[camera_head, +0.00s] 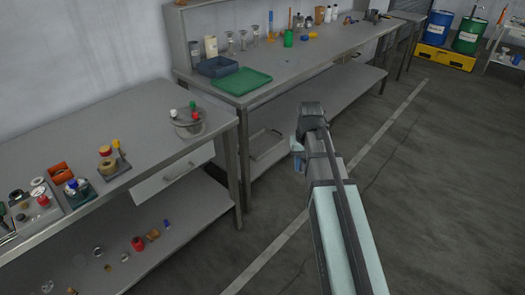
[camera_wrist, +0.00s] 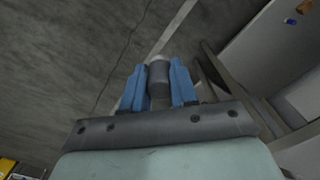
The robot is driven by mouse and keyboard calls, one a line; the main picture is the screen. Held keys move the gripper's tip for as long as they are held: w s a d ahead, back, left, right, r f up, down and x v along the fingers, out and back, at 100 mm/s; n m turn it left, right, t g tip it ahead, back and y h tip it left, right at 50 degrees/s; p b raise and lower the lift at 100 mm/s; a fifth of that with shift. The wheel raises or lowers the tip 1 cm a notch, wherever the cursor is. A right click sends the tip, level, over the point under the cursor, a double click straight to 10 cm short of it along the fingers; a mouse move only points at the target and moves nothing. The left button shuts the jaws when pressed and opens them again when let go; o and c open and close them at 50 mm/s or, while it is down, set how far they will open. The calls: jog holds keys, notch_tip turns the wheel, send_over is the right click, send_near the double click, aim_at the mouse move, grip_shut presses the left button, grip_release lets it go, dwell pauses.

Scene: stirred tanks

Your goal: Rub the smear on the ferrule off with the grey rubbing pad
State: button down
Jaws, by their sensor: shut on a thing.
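My gripper (camera_wrist: 158,85) shows in the wrist view with its two blue fingers shut on a grey, round-ended piece, which looks like the grey rubbing pad (camera_wrist: 159,76). In the head view my gripper (camera_head: 297,158) is over the open floor, in front of the benches and apart from them; my own arm hides most of the held piece there. I cannot tell which of the small items on the benches is the ferrule, and no smear can be made out.
The left bench (camera_head: 60,150) carries a grey pot (camera_head: 187,123), a brass-coloured piece (camera_head: 106,161) and several small parts; more lie on its lower shelf. The back bench (camera_head: 310,62) carries a green tray (camera_head: 241,82), a blue bin (camera_head: 217,67) and glassware. Floor around my arm is clear.

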jog(key=w+a+r, duration=0.2)
jog(key=a, duration=1)
jog(key=w+a+r, duration=0.2)
jog(key=w+a, duration=0.1)
jog(key=a, duration=0.9)
jog(key=w+a+r, duration=0.2)
jog(key=a, duration=0.9)
jog(key=s+a+r, duration=0.2)
jog(key=s+a, duration=0.3)
jog(key=a, duration=0.8)
jog(key=s+a+r, duration=0.2)
jog(key=s+a, duration=0.3)
jog(key=a, duration=0.8)
jog(key=s+a+r, duration=0.2)
jog(key=s+a, duration=0.4)
jog(key=a, duration=0.8)
jog(key=shift+w+d+f, duration=0.15)
jog(key=shift+f, duration=1.25)
jog(key=shift+w+d+f, duration=0.1)
jog(key=shift+d+f, duration=0.05)
jog(key=shift+f, duration=1.25)
jog(key=shift+f, duration=0.95)
jog(key=shift+d, duration=0.1)
